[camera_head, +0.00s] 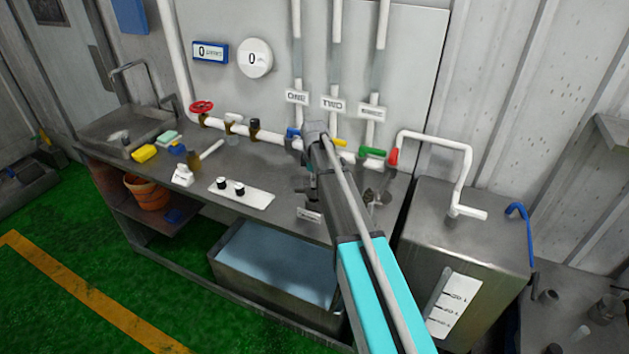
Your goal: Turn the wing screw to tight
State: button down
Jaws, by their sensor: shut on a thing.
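My arm reaches up from the lower right to the bench. My gripper (306,188) is small and dark at its end, low over the bench's right half, just above a small white label (309,214). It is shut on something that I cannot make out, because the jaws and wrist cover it. I cannot pick out the wing screw with certainty. A small metal fixture (374,198) stands on the bench just right of my arm, partly behind it.
A white pipe with a red handwheel (201,107) and coloured valve handles runs along the back of the bench (240,165). A white plate (258,200) with two black knobs lies left of my gripper. A steel tank (480,232) stands to the right.

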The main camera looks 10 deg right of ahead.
jog(key=m, duration=0.4)
jog(key=shift+m, duration=0.4)
jog(key=m, duration=1)
jog(key=shift+m, duration=0.4)
jog(key=m, duration=0.4)
jog(key=shift+m, duration=0.4)
jog(key=c, duration=0.6)
grip_release()
jog(key=shift+n, duration=0.3)
